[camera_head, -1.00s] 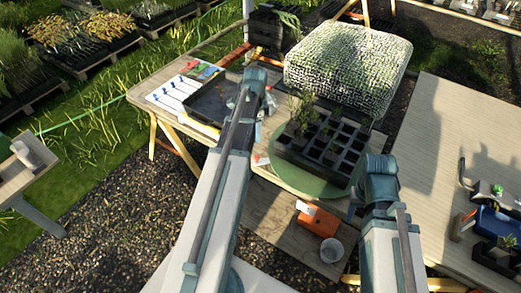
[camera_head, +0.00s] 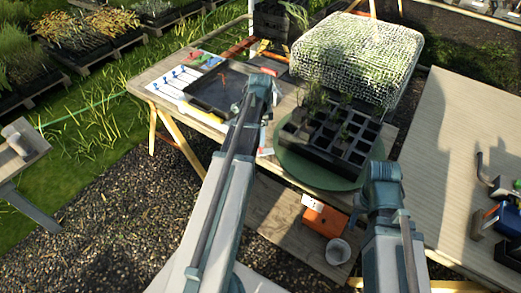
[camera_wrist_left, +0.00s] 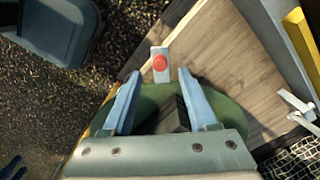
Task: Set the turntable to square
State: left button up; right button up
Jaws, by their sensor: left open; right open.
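The turntable (camera_head: 290,168) is a round green disc on the wooden table. In the left wrist view, part of the green disc (camera_wrist_left: 234,112) and a dark tray corner (camera_wrist_left: 170,118) show beyond my left gripper (camera_wrist_left: 158,82), which is open and empty. A white block with a red button (camera_wrist_left: 159,63) lies just beyond its fingertips. My right gripper (camera_head: 358,212) is open near the disc's front right; its fingers are hard to make out.
A shallow dark tray (camera_head: 215,92) and a white labelled board (camera_head: 178,86) lie at the table's left. A mesh-covered block (camera_head: 358,55) stands behind the turntable. An orange box (camera_head: 325,218) and a pale bucket (camera_head: 338,251) sit below. Another table (camera_head: 465,150) is at the right.

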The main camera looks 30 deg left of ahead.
pick_arm(q)
notch_tip(320, 180, down, 4)
jog(key=b, duration=0.3)
jog(key=shift+f, duration=0.25)
grip_shut()
dwell(1.2)
